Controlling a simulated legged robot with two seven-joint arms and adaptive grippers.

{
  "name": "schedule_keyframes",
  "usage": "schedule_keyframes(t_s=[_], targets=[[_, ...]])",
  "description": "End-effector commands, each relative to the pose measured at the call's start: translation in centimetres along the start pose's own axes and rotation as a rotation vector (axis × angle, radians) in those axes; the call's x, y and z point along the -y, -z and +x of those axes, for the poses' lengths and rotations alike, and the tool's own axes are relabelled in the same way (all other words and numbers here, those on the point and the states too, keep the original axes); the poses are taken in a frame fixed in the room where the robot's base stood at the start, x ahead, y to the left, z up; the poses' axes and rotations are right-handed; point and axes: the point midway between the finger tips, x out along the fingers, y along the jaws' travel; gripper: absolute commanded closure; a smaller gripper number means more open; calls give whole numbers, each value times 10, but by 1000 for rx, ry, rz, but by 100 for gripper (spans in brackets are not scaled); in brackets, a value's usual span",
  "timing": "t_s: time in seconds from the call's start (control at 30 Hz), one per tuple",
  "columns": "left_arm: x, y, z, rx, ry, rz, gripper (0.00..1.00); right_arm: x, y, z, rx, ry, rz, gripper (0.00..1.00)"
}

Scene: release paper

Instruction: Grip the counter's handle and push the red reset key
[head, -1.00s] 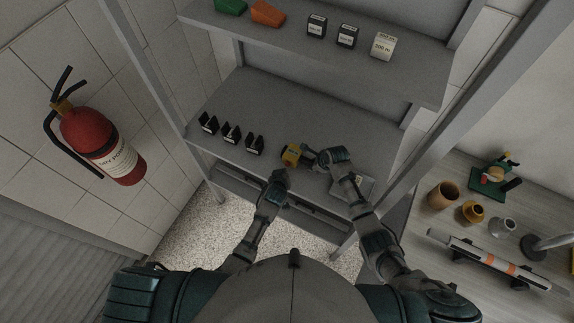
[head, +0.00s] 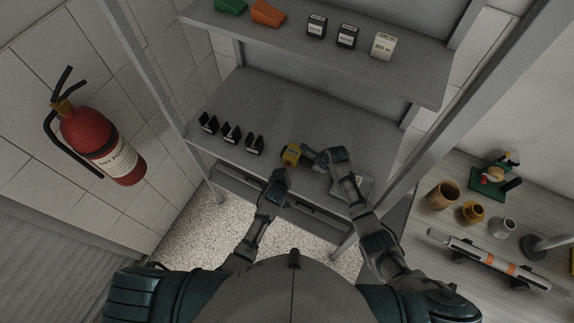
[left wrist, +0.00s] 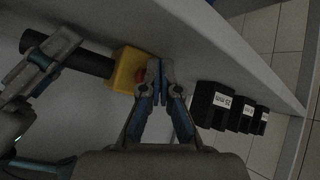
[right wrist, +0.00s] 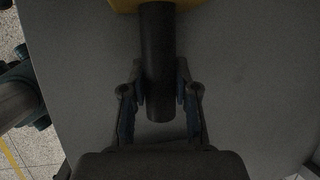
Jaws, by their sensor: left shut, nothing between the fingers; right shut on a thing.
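The counter is a yellow box (head: 292,154) on the shelf; it also shows in the left wrist view (left wrist: 126,68). Its black cylindrical handle (right wrist: 158,60) sticks out of the yellow body. My right gripper (right wrist: 160,90) is shut around the handle, one finger on each side. The red reset key (left wrist: 140,75) is on the face of the box towards my left gripper. My left gripper (left wrist: 162,68) is shut and empty, its fingertips close beside the red key. I cannot tell whether they touch it. In the head view the left gripper (head: 279,174) is just left of the counter.
Several black labelled blocks (left wrist: 212,104) stand on the shelf (head: 300,110) left of the counter. A flat grey item (head: 366,186) lies near the right forearm. The upper shelf (head: 400,75) overhangs behind. A side table (head: 440,220) stands at the right.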

Motion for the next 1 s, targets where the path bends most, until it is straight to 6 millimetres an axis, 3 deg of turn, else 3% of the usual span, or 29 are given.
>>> schedule_keyframes(t_s=[1.0], targets=[[-6, 6, 6, 0, 0, -1, 100, 0, 1, 0, -1, -1, 0, 100]])
